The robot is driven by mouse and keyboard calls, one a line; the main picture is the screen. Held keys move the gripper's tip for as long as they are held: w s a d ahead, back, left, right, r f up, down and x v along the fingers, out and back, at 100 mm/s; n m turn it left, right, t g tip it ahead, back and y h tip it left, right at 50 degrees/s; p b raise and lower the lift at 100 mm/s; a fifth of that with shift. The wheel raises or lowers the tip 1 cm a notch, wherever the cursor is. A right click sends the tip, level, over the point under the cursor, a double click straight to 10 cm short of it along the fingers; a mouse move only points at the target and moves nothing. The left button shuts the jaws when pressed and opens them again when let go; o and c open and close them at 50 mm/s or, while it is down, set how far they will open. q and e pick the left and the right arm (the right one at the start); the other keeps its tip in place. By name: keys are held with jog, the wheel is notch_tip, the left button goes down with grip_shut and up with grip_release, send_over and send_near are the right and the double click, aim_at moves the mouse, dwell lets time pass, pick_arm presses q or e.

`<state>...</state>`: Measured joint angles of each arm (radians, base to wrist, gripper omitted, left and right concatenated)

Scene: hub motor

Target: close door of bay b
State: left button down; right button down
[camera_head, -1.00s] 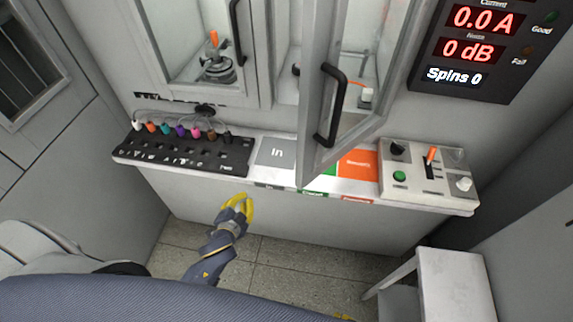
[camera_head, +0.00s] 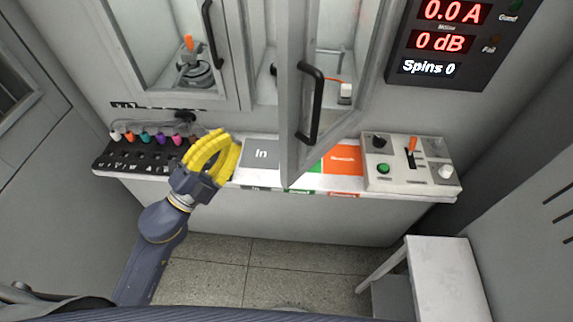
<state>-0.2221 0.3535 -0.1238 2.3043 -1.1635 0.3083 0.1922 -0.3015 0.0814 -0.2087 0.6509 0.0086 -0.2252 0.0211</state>
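The grey-framed glass door (camera_head: 295,130) of the right-hand bay stands open, swung out over the shelf, with a black bar handle (camera_head: 312,104) on it. I cannot read a label telling which bay is b. The left bay's door (camera_head: 165,100) is shut and has its own black handle (camera_head: 211,35). My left gripper (camera_head: 222,148), with yellow fingers, is raised at the shelf's front, left of the open door and apart from it. Its fingers look curved and spread, with nothing seen between them. My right gripper is not in view.
A shelf (camera_head: 235,184) carries a black strip with coloured plugs (camera_head: 145,155), a grey "In" area (camera_head: 262,153), an orange area (camera_head: 342,160) and a control box (camera_head: 410,163). A display (camera_head: 440,40) hangs upper right. A white stool (camera_head: 445,270) stands lower right.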

aim_at(287, 166)
pick_arm(q)
jog(key=s+d+f+m+g+h, duration=0.4)
jog(key=s+d+f+m+g, duration=0.25)
jog(key=m+g, duration=0.65)
jog(key=shift+n+g, duration=0.8)
jog(key=shift+n, duration=0.1)
jog(key=shift+w+d+r, duration=0.1)
jog(key=shift+w+d, duration=0.7)
jog(key=shift+d, duration=0.3)
jog(key=shift+w+d+r, duration=0.15)
jog(key=shift+w+d, duration=0.7)
jog(key=shift+d, duration=0.3)
jog(key=shift+w+d+r, duration=0.1)
jog(key=shift+w+d, duration=0.7)
jog(key=shift+d, duration=0.3)
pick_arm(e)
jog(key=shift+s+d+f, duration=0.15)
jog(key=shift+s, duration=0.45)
pick_arm(q)
jog(key=shift+a, duration=0.1)
